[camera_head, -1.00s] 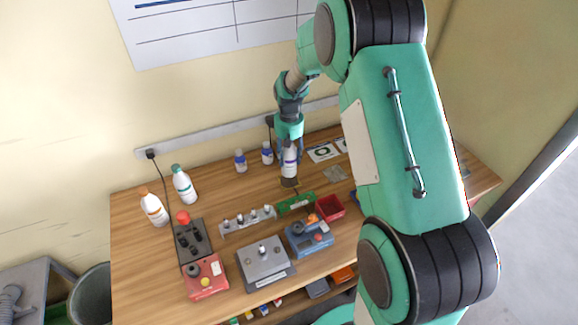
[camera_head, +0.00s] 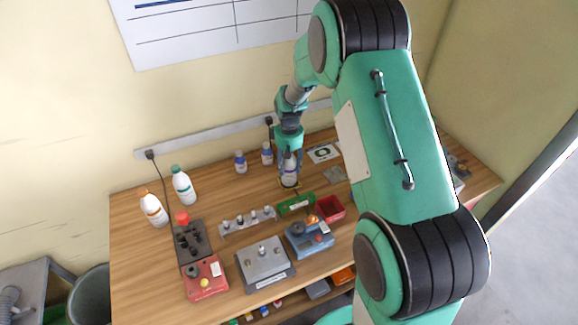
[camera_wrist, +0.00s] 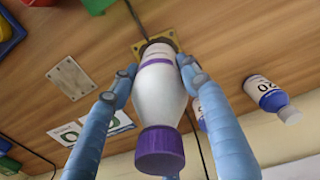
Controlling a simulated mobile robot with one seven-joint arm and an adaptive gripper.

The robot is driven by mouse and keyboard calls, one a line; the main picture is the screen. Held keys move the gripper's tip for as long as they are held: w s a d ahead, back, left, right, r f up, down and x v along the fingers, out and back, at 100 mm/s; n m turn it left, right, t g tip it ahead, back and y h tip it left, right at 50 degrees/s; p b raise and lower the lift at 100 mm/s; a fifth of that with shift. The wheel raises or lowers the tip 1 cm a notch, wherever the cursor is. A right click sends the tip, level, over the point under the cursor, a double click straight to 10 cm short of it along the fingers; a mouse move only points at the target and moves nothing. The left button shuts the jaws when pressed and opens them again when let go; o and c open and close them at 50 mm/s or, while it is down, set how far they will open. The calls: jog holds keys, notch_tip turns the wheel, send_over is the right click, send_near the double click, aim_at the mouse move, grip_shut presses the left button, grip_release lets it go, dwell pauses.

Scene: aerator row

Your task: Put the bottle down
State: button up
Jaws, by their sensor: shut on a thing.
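A white bottle (camera_head: 289,172) with a purple cap and a purple band stands roughly upright in my gripper (camera_head: 289,160) at the back of the wooden table. In the wrist view my blue fingers (camera_wrist: 158,78) are shut around the bottle (camera_wrist: 157,100), with its purple cap (camera_wrist: 160,150) nearest the camera. Its lower end is at a dark round fixture on a brass-coloured square plate (camera_wrist: 141,47). I cannot tell whether the bottle rests fully on it.
Two small white-and-blue bottles (camera_head: 240,162) (camera_head: 267,153) stand just left of my gripper. A green block (camera_head: 296,204), a red bin (camera_head: 329,208) and a row holder (camera_head: 247,221) lie in front. Two taller bottles (camera_head: 182,185) (camera_head: 153,208) stand at left.

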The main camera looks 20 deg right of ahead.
jog(key=shift+f, duration=0.15)
jog(key=o, duration=1.6)
notch_tip(320, 180, up, 12)
jog(key=shift+f+p, duration=0.25)
jog(key=shift+p, duration=0.25)
jog(key=shift+r, duration=0.4)
jog(key=shift+r, duration=0.1)
